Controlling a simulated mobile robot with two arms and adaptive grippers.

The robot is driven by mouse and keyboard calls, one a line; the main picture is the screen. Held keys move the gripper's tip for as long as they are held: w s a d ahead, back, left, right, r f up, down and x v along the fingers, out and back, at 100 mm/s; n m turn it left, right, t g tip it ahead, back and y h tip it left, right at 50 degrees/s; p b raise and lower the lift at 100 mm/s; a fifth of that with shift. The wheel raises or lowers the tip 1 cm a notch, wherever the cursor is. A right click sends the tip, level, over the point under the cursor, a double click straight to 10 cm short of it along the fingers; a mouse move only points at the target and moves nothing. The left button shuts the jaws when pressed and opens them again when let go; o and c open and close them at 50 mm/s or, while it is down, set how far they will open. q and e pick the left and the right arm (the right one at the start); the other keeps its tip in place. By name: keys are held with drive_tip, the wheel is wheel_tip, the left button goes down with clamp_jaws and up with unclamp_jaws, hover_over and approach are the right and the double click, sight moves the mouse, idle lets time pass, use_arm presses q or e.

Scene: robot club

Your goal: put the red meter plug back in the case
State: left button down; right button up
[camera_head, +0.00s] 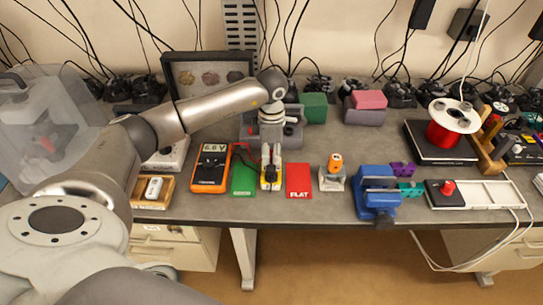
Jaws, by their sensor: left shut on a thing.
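My left gripper (267,178) points down between the green mat and the red mat, with its fingers closed together. A red lead (243,150) runs from the orange meter (211,168), which reads about 6.6 V, towards these fingers. The red meter plug at the lead's end is too small and hidden to make out; the gripper appears shut on it. A small yellow case (271,185) with dark parts sits directly under and around the fingertips. I cannot tell whether the plug touches it. My right gripper is not in view.
The green mat (243,184) lies left of the fingers and the red mat marked FLAT (298,180) lies right. A wooden tray (166,201), a blue vise (375,190) and a red spool (440,135) stand on the bench. Bare bench shows right of centre.

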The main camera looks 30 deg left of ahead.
sight(271, 153)
use_arm(q)
drive_tip(key=c, duration=1.9)
unclamp_jaws()
clamp_jaws()
drive_tip(key=shift+r+p, duration=0.7)
drive_tip(key=shift+r, duration=0.55)
drive_tip(key=shift+r+p, duration=0.8)
drive_tip(key=shift+r, duration=0.8)
